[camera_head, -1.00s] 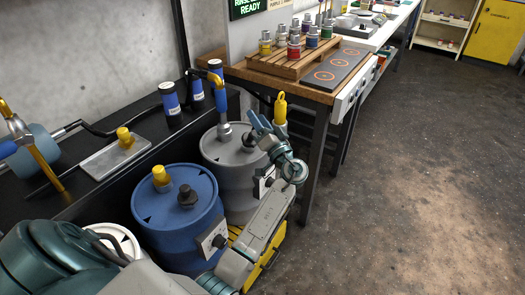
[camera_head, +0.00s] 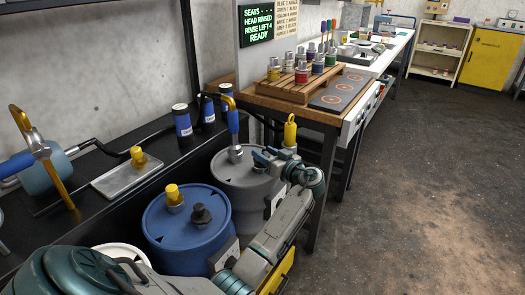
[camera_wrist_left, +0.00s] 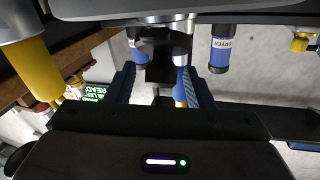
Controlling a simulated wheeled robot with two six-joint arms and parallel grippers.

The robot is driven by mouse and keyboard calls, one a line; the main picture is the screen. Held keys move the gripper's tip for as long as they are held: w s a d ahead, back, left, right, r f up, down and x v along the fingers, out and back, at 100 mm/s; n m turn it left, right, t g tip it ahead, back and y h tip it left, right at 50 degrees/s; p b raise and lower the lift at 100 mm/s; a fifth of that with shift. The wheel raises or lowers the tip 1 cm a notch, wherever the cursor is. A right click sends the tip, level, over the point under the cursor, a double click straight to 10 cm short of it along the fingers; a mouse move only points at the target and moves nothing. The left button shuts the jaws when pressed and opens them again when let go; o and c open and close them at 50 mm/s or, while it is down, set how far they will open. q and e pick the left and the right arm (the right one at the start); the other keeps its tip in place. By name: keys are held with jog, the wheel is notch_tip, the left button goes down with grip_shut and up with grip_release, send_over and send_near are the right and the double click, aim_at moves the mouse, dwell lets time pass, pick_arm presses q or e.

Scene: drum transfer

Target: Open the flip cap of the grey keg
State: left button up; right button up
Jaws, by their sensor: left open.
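The grey keg (camera_head: 226,171) stands behind the blue keg (camera_head: 159,227), beside the wooden-topped bench. A nozzle with a blue grip (camera_head: 233,121) and yellow spout stands upright on its lid. My left gripper (camera_head: 264,157) is open over the right part of the grey keg's lid, close to it. The keg's flip cap is hidden behind the gripper in the head view. In the left wrist view, a dark piece (camera_wrist_left: 160,62) shows between the open fingers; I cannot tell whether it is the cap. My right gripper is not in view.
The blue keg carries a yellow cap (camera_head: 174,195) and a dark cap (camera_head: 201,215). A yellow handle (camera_head: 290,131) stands right behind my gripper. The bench (camera_head: 318,117) with a pallet of small bottles is close on the right. Floor further right is clear.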

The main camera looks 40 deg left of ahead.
pick_arm(q)
jog(key=shift+w+a, duration=0.1)
jog(key=shift+a, duration=0.8)
